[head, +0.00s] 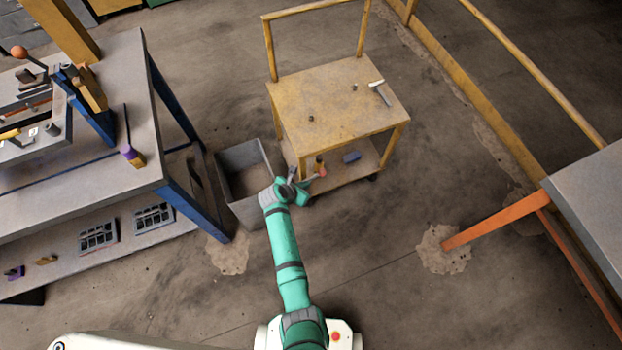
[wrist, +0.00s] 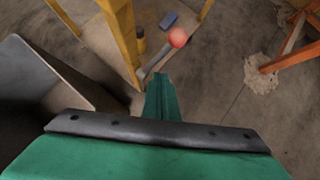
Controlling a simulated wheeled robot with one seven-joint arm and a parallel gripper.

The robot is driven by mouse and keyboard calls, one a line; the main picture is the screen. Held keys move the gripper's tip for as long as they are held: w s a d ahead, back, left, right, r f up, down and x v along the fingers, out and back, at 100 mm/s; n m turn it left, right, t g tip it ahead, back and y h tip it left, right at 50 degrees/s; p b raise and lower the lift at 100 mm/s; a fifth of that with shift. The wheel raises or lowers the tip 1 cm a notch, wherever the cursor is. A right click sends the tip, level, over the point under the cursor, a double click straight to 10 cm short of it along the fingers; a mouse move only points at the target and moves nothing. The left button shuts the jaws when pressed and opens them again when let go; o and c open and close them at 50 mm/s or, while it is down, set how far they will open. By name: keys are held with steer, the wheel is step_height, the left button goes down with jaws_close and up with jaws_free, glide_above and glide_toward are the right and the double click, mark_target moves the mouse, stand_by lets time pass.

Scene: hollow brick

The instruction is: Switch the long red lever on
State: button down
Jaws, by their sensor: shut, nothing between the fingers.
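No lever that is plainly long and red shows. A grey rod with a red ball end (head: 322,173) is at the yellow cart's lower shelf, just right of my gripper; it also shows in the wrist view (wrist: 178,38), beyond the fingertips. I cannot tell whether it is fixed or loose. Another dark lever with an orange-red ball knob (head: 19,52) rises from the machine on the workbench at the far left, away from my gripper. My gripper (head: 291,174) is shut and empty above the floor between the grey bin and the cart. In the wrist view, its fingers (wrist: 160,82) appear together.
The grey bin (head: 230,158) stands left of my gripper. The yellow cart (head: 335,105) carries a hammer (head: 379,92) on top and a blue block (head: 351,157) below. The workbench (head: 118,90) fills the left. An orange-legged table (head: 590,195) stands right. Floor between is clear.

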mark_target(311, 179)
steer(key=shift+w+d+f, duration=0.3)
steer(key=shift+w+d, duration=0.05)
steer(key=shift+w, duration=0.25)
steer(key=shift+w+d+f, duration=0.25)
steer(key=shift+w+d, duration=0.15)
steer(key=shift+w, duration=0.25)
steer(key=shift+w+d+f, duration=0.3)
steer(key=shift+w+d, duration=0.05)
steer(key=shift+w, duration=0.25)
